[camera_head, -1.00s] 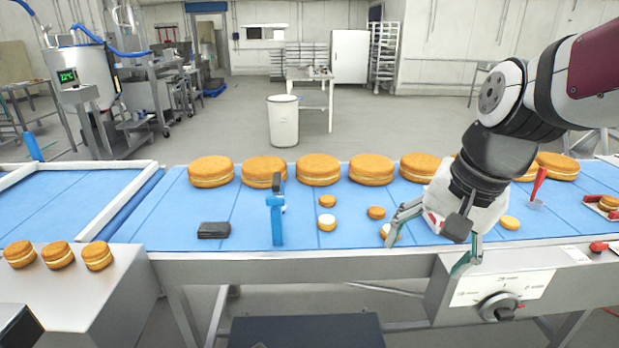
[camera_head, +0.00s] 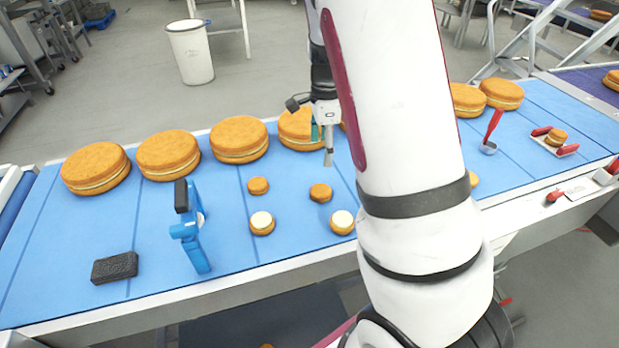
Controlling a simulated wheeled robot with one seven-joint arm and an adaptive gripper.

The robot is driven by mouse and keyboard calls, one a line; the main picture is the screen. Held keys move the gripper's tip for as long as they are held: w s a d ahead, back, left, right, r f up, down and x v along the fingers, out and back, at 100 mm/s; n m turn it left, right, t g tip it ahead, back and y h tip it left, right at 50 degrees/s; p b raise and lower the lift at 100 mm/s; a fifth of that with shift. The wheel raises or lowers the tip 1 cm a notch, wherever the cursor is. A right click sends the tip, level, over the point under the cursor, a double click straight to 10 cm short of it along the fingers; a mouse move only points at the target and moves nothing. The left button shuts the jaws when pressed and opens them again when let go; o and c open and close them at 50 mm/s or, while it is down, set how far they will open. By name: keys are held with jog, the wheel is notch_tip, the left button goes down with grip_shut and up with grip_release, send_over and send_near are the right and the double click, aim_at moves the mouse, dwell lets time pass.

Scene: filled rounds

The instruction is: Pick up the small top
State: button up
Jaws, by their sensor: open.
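Two small plain brown tops lie on the blue belt: the left small top (camera_head: 258,185) and the right small top (camera_head: 320,192). In front of them sit two small rounds with white cream showing, the left cream round (camera_head: 262,223) and the right cream round (camera_head: 342,222). My gripper (camera_head: 323,150) points down, open and apparently empty, behind the right small top and in front of a large filled round (camera_head: 298,127). Its exact height above the belt is hard to tell. My arm hides part of the belt to the right. A small round (camera_head: 474,181) peeks out beside it.
Large filled rounds (camera_head: 96,168) line the belt's far side. A blue stand-like tool (camera_head: 190,232) and a black block (camera_head: 115,267) are at left. A red-handled tool (camera_head: 491,133) and a red-ended holder with a small round (camera_head: 556,138) are at right.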

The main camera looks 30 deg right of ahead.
send_over(320, 190)
jog(key=f, duration=0.5)
jog(key=d+f, duration=0.1)
jog(key=f, duration=0.2)
jog(key=shift+w+f+p, duration=0.15)
jog(key=shift+w+p, duration=0.05)
jog(key=shift+p, duration=0.1)
jog(key=shift+s+a+f+p, duration=0.15)
jog(key=shift+f+p, duration=0.1)
jog(key=shift+f, duration=0.7)
jog(key=shift+w+a+f+p, duration=0.1)
jog(key=shift+a+f+p, duration=0.15)
jog(key=shift+f, duration=0.65)
jog(key=shift+s+a+f+p, duration=0.1)
jog(key=shift+f+p, duration=0.15)
jog(key=shift+f, duration=0.7)
jog(key=c, duration=0.9)
